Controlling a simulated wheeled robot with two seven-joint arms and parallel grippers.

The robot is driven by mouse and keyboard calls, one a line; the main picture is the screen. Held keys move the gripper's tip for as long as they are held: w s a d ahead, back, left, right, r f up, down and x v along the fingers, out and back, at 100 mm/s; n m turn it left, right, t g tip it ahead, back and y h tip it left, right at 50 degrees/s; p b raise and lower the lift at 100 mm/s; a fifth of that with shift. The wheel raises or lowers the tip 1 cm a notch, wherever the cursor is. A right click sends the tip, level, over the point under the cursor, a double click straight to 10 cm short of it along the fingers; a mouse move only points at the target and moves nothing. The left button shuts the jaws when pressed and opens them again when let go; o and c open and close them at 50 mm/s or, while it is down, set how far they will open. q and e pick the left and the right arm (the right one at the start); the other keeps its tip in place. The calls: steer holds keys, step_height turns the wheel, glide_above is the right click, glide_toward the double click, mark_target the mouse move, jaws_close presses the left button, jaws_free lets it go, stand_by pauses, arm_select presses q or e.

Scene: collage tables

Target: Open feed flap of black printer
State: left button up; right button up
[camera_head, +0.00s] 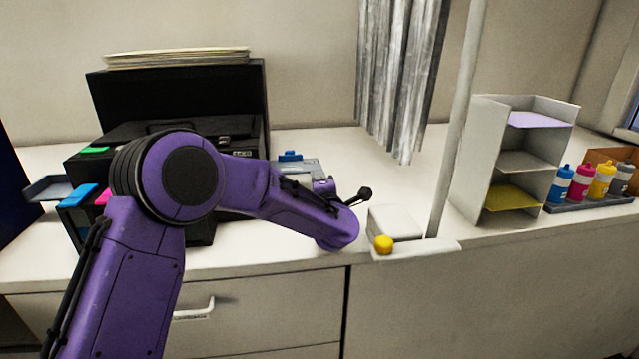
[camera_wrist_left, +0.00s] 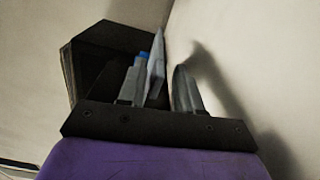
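The black printer (camera_head: 235,95) stands on the counter at the left, its body partly hidden behind my left arm. A grey plate with a blue tab (camera_head: 290,156) sticks out at its right side; I cannot tell for sure that it is the feed flap. My left gripper is mostly hidden behind my purple forearm in the head view, close to that plate. In the left wrist view my left gripper (camera_wrist_left: 162,78) has its two fingers apart. A thin grey panel with a blue spot (camera_wrist_left: 157,62) shows between them, nearer the left finger; contact is unclear. My right gripper is not in view.
A white dispenser with a yellow knob (camera_head: 384,244) and a pole stands at the counter's front edge. Grey strips (camera_head: 400,75) hang above. A shelf rack (camera_head: 485,155) and colored bottles (camera_head: 581,183) stand at the right. Paper (camera_head: 180,57) lies on top of the printer.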

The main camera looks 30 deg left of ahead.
arm_select(q)
steer(key=shift+d, duration=0.1)
steer(key=shift+s+d, duration=0.25)
steer(key=shift+s, duration=0.05)
steer(key=b+v, duration=0.2)
steer(key=v, duration=0.7)
steer(key=shift+s+d+b, duration=0.15)
steer(key=shift+s+b, duration=0.2)
steer(key=shift+b, duration=0.05)
